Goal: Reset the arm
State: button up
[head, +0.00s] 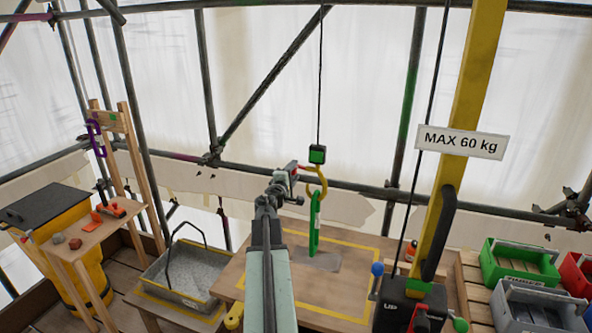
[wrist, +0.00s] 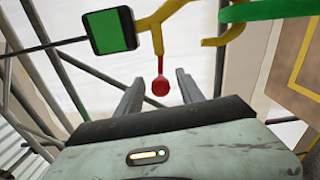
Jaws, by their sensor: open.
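My gripper (head: 289,184) is raised at the end of my extended arm, close to the yellow hook (head: 322,180). In the wrist view my gripper (wrist: 161,77) is open, its two fingers apart. A red knob (wrist: 160,87) on a yellow stem of the hook (wrist: 158,32) shows between the fingers; I cannot tell its depth or whether anything touches. The hook hangs from a black block with a green face (head: 317,154) on a dark cable. A green loop (head: 314,225) hangs in the hook above a grey plate (head: 318,260).
A yellow post (head: 460,120) with a "MAX 60 kg" sign (head: 462,142) and a control box (head: 405,300) stand right of my arm. Green (head: 520,262) and grey (head: 540,308) bins are at right. A grey tray (head: 190,270) and a wooden stand (head: 95,235) are at left.

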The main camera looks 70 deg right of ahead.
jog(key=a, duration=0.5)
jog(key=shift+s, duration=0.15)
jog(key=shift+d, duration=0.1)
